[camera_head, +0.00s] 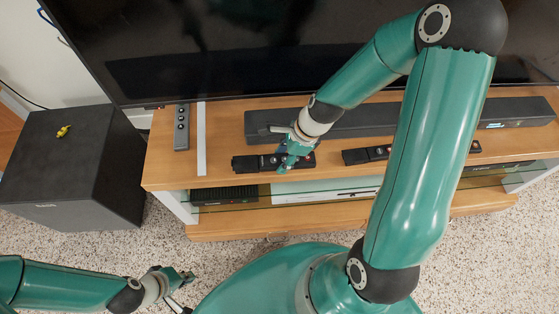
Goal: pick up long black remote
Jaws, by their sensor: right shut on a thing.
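A long black remote (246,163) lies along the front of the wooden TV stand, left of centre. My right gripper (288,162) reaches down over its right part and is shut on it; the fingers hide some of that part. The remote appears to be at the level of the stand top; I cannot tell whether it is lifted. My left gripper (186,277) is low at the left, over the carpet, away from the stand; its fingers are too small to tell open from shut.
Another dark remote (181,128) lies at the stand's left end beside a white strip (201,139). A black device (366,155) is partly behind my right arm. A soundbar (375,122) and large TV (250,45) stand behind. A black speaker box (62,160) is left.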

